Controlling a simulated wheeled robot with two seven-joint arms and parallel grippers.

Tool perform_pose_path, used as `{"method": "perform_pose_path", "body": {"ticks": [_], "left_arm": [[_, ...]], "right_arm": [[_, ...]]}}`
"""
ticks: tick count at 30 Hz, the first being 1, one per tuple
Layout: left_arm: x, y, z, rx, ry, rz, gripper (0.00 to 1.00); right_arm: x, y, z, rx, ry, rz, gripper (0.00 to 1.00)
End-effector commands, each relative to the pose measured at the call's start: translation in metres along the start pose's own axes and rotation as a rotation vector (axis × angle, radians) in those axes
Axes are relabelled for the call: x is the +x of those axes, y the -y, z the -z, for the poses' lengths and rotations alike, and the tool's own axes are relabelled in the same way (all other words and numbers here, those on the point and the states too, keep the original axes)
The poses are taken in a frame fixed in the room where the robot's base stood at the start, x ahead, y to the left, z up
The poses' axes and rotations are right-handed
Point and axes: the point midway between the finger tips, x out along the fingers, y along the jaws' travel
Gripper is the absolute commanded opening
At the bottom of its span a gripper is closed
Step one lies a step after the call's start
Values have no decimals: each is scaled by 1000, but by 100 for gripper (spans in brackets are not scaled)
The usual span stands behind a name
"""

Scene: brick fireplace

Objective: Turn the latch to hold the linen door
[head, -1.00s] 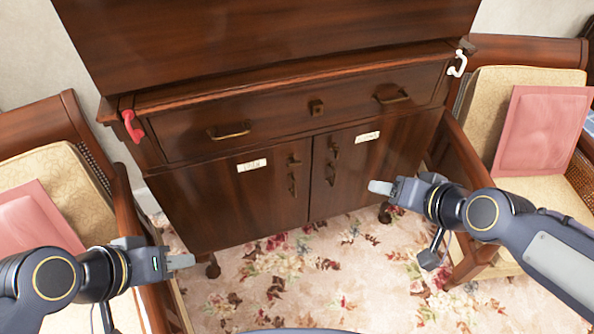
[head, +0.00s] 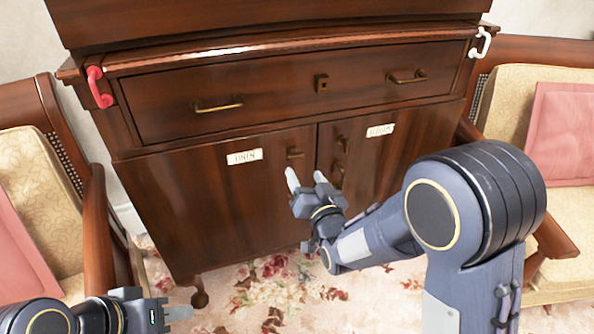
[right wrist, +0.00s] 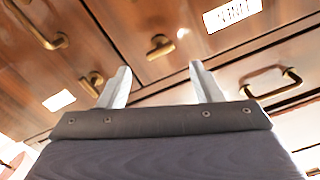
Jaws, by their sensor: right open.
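The left cabinet door carries a white label (head: 244,156) that seems to read LINEN; it also shows in the right wrist view (right wrist: 232,14). Its small brass latch (head: 295,153) sits at the door's upper inner edge and lies roughly level; the right wrist view shows it ahead of the fingers (right wrist: 160,46). My right gripper (head: 306,178) is open and empty, just below and in front of that latch, with no contact clear. It hides the left door's handle. My left gripper (head: 180,313) is low at left, away from the cabinet; its finger gap cannot be made out.
The right door has a label (head: 380,130), a latch (head: 341,143) and a handle (head: 338,172). Above is a drawer with two brass handles (head: 218,106). A red hook-like fitting (head: 98,87) and a white one (head: 480,43) mark the cabinet's top corners. Cushioned chairs flank it.

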Motion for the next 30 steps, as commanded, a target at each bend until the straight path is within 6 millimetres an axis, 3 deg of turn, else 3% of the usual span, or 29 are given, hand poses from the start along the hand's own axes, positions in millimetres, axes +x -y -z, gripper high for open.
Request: {"method": "perform_pose_path", "body": {"ticks": [12, 24, 30], "left_arm": [[4, 2, -2, 0, 0, 0, 36], [5, 2, -2, 0, 0, 0, 36], [5, 2, -2, 0, 0, 0, 36]], "right_arm": [[61, 0, 0, -1, 1, -1, 59], [72, 0, 1, 0, 3, -1, 59], [72, 0, 1, 0, 3, -1, 36]]}}
